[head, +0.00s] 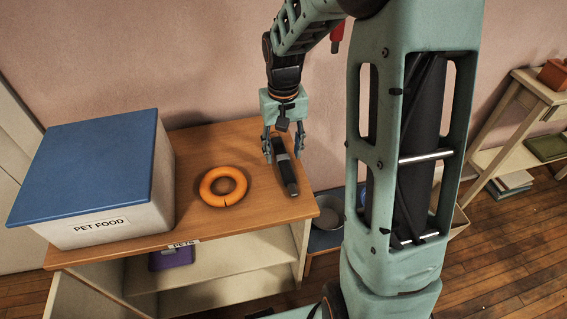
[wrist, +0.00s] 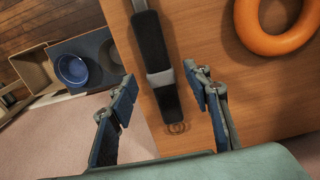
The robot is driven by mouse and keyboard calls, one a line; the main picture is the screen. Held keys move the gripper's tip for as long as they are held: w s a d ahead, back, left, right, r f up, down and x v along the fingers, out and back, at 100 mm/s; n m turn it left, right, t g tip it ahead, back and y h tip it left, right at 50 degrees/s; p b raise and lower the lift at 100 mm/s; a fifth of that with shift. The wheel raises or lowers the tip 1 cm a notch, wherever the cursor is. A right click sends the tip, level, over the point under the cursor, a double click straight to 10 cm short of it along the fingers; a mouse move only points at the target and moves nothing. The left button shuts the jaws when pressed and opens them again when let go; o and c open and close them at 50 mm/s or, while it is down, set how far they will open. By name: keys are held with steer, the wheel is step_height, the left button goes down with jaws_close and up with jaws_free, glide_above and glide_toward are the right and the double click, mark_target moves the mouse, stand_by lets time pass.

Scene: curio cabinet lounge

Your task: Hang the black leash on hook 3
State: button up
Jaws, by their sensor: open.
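A long black object with grey bands (head: 287,175) lies on the wooden top of the shelf unit (head: 240,222); it may be the black leash, but I cannot be sure. My gripper (head: 283,154) is open above it, fingers pointing down on either side of its far end. In the wrist view, the black object (wrist: 150,42) runs between the spread fingers of my gripper (wrist: 162,92), nearer the right finger. I cannot tell whether either finger touches it. Hook 3 is not seen in either view.
An orange ring (head: 224,186) lies left of the black object. A white PET FOOD box with a blue lid (head: 90,170) stands further left. A blue bowl (wrist: 73,69) is beside the unit. A red thing (head: 337,38) shows at the wall, partly hidden by my arm.

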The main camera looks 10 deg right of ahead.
step_height(320, 180, down, 2)
jaws_close()
stand_by(0.5)
steer(key=shift+r, duration=0.15)
